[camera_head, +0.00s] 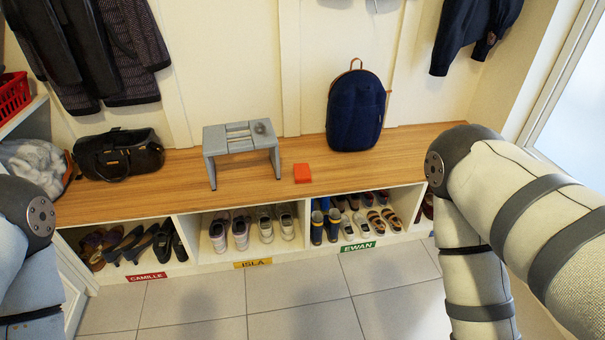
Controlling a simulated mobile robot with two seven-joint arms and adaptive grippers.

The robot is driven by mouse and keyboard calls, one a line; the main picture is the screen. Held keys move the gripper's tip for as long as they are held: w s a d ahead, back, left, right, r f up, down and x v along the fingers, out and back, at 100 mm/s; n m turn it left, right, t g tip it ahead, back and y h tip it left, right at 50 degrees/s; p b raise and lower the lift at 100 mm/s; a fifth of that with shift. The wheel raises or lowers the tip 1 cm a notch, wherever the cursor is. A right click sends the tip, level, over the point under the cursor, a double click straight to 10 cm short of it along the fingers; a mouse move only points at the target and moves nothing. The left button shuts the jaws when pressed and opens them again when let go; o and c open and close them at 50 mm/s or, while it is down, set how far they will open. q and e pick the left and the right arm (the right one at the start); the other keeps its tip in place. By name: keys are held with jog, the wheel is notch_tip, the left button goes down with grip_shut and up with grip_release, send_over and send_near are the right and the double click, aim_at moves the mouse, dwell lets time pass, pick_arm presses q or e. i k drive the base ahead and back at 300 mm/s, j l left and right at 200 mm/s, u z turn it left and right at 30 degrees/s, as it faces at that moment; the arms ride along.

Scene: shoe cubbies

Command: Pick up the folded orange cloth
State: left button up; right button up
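The folded orange cloth (302,173) lies on the wooden bench top (400,148), near its front edge and just right of the grey step stool. Nothing covers it. My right arm shows at the right and my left arm at the left edge, both well apart from the cloth. Neither gripper is in view.
The grey step stool (240,140) stands left of the cloth. A navy backpack (355,112) stands behind it to the right. A black bag (118,155) is at the bench's left. Cubbies with several pairs of shoes sit below. The tiled floor (300,300) in front is clear.

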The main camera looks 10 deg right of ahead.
aim_at(301, 171)
jog(key=i+j+z, duration=0.2)
jog(key=i, duration=0.5)
jog(key=i+j+z, duration=0.25)
jog(key=i+j, duration=0.15)
jog(key=i, duration=0.25)
jog(key=i+j+z, duration=0.2)
jog(key=i+j, duration=0.3)
jog(key=i, duration=0.1)
